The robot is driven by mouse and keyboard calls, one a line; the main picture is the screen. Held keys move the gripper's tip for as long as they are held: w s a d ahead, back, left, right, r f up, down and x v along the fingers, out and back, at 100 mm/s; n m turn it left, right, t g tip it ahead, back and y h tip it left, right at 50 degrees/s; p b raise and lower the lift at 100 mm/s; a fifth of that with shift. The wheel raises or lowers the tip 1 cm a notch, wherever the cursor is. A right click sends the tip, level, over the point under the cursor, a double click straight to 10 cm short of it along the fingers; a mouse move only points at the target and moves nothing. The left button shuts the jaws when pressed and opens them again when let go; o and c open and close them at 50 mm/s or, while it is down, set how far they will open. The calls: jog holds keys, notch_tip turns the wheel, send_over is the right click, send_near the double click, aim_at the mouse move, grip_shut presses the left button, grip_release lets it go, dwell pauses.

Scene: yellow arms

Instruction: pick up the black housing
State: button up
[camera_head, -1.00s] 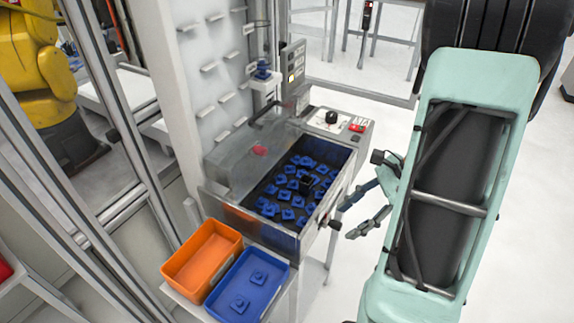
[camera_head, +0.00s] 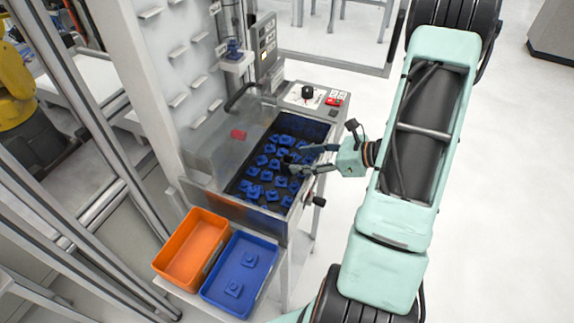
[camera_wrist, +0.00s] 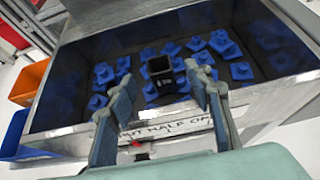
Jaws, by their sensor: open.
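The black housing (camera_wrist: 161,73) is a small square, hollow-topped part lying among blue parts in the metal bin (camera_wrist: 75,131). In the wrist view it shows between and beyond my open fingers. In the head view the housing (camera_head: 291,158) is small and partly hard to make out near my fingertips. My gripper (camera_head: 306,159) reaches over the bin's right wall from the right. My gripper (camera_wrist: 156,80) is open and empty in the wrist view, its two fingers apart on either side of the housing. I cannot tell whether the fingertips touch any part.
Several blue parts (camera_head: 254,191) surround the housing. An orange box (camera_head: 166,262) and a blue box (camera_head: 212,292), with blue parts inside, stand before the bin. A control panel (camera_head: 318,97) is behind it. A knob (camera_head: 319,201) sticks out at the bin's right front.

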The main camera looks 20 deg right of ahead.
aim_at(283, 160)
jog(key=x, duration=0.6)
jog(key=shift+w, duration=0.1)
jog(key=shift+c, duration=0.4)
jog(key=c, duration=1)
